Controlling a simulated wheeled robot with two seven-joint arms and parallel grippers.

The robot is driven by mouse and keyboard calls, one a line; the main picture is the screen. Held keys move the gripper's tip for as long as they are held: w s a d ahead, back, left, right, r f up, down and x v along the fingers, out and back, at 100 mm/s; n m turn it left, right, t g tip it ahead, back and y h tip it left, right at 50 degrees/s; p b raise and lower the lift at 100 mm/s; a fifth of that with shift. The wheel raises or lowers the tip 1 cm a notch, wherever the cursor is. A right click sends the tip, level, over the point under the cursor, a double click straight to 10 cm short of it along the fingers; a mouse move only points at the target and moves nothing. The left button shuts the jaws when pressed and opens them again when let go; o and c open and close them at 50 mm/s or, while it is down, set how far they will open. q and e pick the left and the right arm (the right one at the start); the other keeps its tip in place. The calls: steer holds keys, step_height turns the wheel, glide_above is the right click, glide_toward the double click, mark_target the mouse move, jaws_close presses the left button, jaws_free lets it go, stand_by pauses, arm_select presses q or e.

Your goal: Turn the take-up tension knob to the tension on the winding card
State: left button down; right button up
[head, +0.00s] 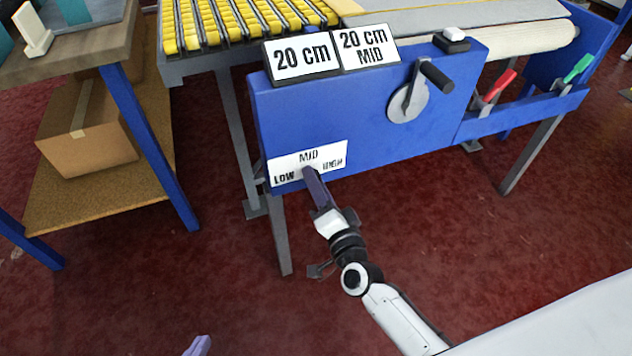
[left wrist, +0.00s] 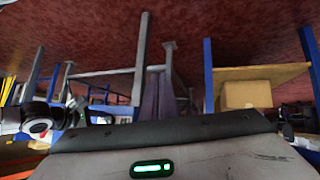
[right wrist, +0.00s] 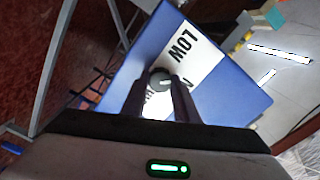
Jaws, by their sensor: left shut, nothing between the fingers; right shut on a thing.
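The tension knob (right wrist: 159,79) is a small dark round knob with a light mark on its face, on a white scale plate (head: 330,157) reading LOW, MID and HIGH. The exact word the mark points to is hard to tell. My right gripper (head: 309,172) is shut on the knob, one finger on each side, and hides it in the head view. The winding card (head: 369,48) on top of the blue panel reads "20 cm MID". My left gripper (head: 198,346) is shut and empty, low over the floor; its fingers also show in the left wrist view (left wrist: 158,103).
A second card (head: 302,58) reads "20 cm". A hand crank (head: 409,101) sticks out from the blue panel (head: 375,125). Red (head: 500,86) and green (head: 577,69) levers stand at right. A workbench with a cardboard box (head: 88,130) stands at left. Open floor lies in front.

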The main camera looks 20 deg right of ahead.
arm_select(q)
steer(key=shift+w+d+f+g+b, duration=0.35)
steer(key=shift+w+d+b, duration=0.25)
steer(key=shift+b, duration=0.25)
arm_select(e)
steer(key=m, duration=0.8)
steer(key=shift+m, duration=0.3)
arm_select(q)
steer(key=shift+s+f+m, duration=0.15)
steer(key=shift+m, duration=0.15)
arm_select(e)
steer(key=o, duration=1.1)
steer(key=shift+c, duration=0.2)
arm_select(q)
steer(key=shift+f, duration=0.15)
arm_select(e)
steer(key=shift+s+f, duration=0.1)
arm_select(q)
steer(key=shift+s+a+r+p, duration=0.25)
steer(key=shift+a+r+p, duration=0.3)
steer(key=shift+p, duration=0.1)
arm_select(e)
steer(key=s, duration=1)
steer(key=shift+d, duration=0.15)
